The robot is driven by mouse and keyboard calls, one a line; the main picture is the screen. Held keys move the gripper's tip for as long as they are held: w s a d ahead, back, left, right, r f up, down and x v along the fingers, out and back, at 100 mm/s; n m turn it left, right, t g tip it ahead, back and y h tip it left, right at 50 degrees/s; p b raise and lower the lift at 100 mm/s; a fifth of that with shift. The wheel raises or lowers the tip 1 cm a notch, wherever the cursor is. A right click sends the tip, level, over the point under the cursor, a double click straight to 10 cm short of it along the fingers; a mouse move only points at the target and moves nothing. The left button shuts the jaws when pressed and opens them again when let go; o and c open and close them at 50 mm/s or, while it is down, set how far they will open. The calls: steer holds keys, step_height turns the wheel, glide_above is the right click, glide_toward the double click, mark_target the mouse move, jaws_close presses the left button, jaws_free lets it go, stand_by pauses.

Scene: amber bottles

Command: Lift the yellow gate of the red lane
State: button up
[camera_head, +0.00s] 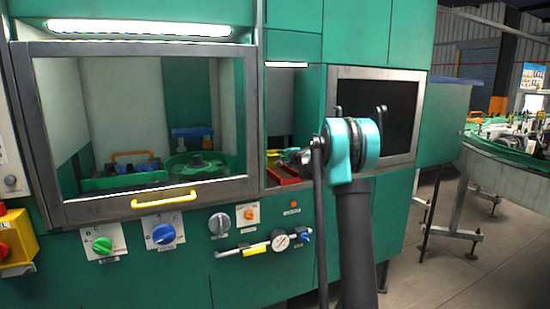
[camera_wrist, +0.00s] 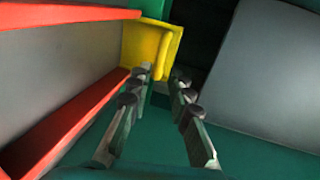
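The yellow gate (camera_wrist: 150,42) shows at the top middle of the wrist view, at the far end of the red lane. The red lane (camera_wrist: 75,118) runs along the left of that view, with red rails and a grey floor or wall between them. My gripper (camera_wrist: 161,75) is open, with its two fingers apart and their tips at the lower edge of the gate. I cannot tell whether they touch it. In the head view, my gripper (camera_head: 290,153) reaches into a narrow opening above the red lane (camera_head: 284,175). The gate is not clear there.
A framed window with a yellow handle (camera_head: 164,199) is left of the opening. A dark screen (camera_head: 375,115) is to its right, behind my arm. A grey panel (camera_wrist: 265,70) stands right of my fingers.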

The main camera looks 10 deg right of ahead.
mark_target(275, 156)
steer(key=x, duration=0.7)
steer(key=shift+w+a, duration=0.1)
steer(key=shift+w, duration=0.2)
steer(key=shift+c, duration=0.3)
jaws_close()
